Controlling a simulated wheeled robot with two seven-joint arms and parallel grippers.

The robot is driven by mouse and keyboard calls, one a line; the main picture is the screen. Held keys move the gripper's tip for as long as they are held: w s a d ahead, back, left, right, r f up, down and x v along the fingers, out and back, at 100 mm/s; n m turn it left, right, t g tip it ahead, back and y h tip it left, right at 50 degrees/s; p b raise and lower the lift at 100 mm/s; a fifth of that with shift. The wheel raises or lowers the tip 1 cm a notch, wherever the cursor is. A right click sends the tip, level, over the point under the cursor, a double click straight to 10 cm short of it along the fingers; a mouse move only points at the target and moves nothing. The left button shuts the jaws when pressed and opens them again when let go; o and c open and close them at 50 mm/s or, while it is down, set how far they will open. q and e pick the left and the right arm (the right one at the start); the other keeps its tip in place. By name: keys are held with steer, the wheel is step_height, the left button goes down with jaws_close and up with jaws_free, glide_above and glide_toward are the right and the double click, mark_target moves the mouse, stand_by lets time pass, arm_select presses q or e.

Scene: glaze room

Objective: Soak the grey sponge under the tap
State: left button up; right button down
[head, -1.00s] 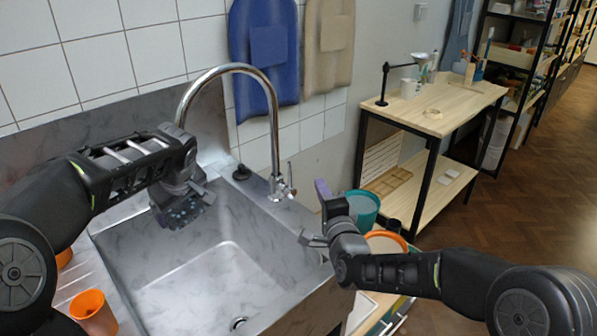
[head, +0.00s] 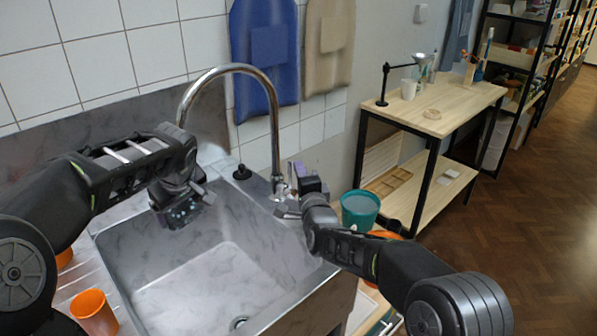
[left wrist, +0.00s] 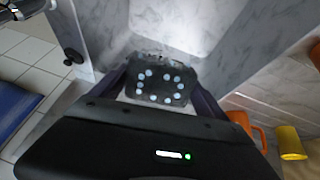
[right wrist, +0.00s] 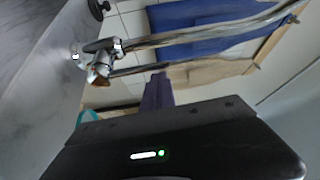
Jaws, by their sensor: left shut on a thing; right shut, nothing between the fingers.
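The grey sponge (head: 181,213) is a dark block with pale spots. My left gripper (left wrist: 158,92) is shut on it and holds it inside the sink (head: 205,272), above the basin floor. The sponge fills the middle of the left wrist view (left wrist: 160,78). The chrome tap (head: 273,135) arches over the basin, its spout end partly hidden behind my left arm. I see no water stream. My right gripper (head: 297,176) is shut and empty, close beside the tap's base and lever. In the right wrist view its purple fingers (right wrist: 157,92) are beside the tap's lever (right wrist: 100,52); contact is unclear.
Orange cups (head: 93,311) stand on the drainboard at the left. A teal bucket (head: 360,209) stands right of the sink, behind my right arm, with an orange container (head: 385,236) near it. A wooden table (head: 447,110) stands further back; the floor at right is clear.

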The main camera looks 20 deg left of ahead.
steer(key=shift+s+a, duration=0.1)
steer(key=shift+s, duration=0.05)
steer(key=shift+s+a+f, duration=0.1)
steer(key=shift+s+a, duration=0.25)
steer(key=shift+s, duration=0.15)
steer(key=w+d, duration=0.3)
steer(key=v, duration=0.9)
steer(key=shift+s, duration=0.35)
steer(key=shift+n, duration=0.3)
